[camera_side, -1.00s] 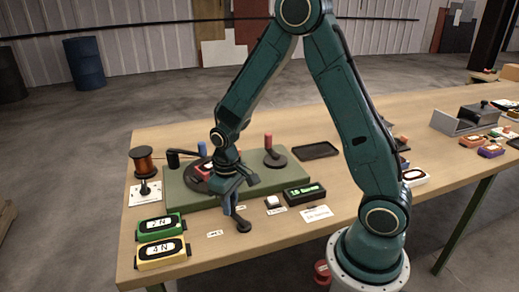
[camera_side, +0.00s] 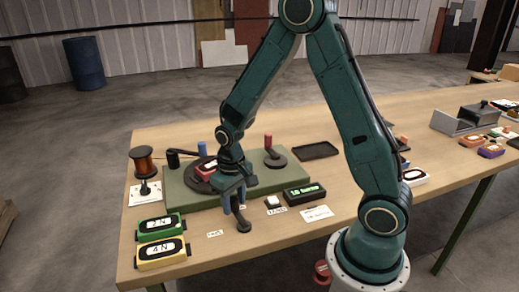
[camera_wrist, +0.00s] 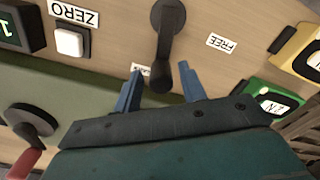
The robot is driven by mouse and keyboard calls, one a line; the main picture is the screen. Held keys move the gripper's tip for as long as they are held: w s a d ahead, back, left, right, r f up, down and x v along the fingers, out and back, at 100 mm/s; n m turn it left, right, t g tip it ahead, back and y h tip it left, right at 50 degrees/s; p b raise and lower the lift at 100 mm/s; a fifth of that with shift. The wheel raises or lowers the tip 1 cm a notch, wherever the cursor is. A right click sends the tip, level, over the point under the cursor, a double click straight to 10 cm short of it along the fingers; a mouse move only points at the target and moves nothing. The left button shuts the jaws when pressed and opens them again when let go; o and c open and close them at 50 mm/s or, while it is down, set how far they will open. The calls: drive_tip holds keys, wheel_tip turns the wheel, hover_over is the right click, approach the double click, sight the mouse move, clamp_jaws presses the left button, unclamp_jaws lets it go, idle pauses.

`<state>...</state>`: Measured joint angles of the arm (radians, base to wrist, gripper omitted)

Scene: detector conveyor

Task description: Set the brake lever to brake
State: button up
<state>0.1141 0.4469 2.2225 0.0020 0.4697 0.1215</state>
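The brake lever is dark grey, on a round base; it shows in the side view (camera_side: 243,226) and in the wrist view (camera_wrist: 166,40). My gripper (camera_side: 236,204) is low over it at the table's front part. In the wrist view my gripper (camera_wrist: 161,80) is open, with one blue finger on each side of the lever's end and gaps visible. Whether a finger touches it I cannot tell. The FREE label (camera_wrist: 222,43) lies right of the lever in the wrist view. A second label (camera_wrist: 139,68), mostly hidden by a finger, lies on the left.
A white ZERO button (camera_side: 272,202) and a green-lit display (camera_side: 305,193) stand to the right. Green (camera_side: 160,227) and yellow (camera_side: 161,253) weight blocks lie to the left.

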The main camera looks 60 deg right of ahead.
sight(234, 198)
drive_tip(key=shift+r, duration=0.1)
idle(0.3)
wheel_tip(234, 198, up, 14)
idle(0.7)
idle(0.4)
drive_tip(key=s+a+r+n+t, duration=0.1)
drive_tip(key=s+r, duration=0.3)
drive_tip(key=s, duration=0.4)
drive_tip(key=s+a+r+n+t, duration=0.1)
drive_tip(key=s+a+r+t, duration=0.2)
drive_tip(key=s, duration=0.6)
wheel_tip(234, 198, up, 2)
drive_tip(key=shift+s+n+t, duration=0.15)
drive_tip(key=shift+n+t, duration=0.25)
drive_tip(key=shift+t, duration=0.4)
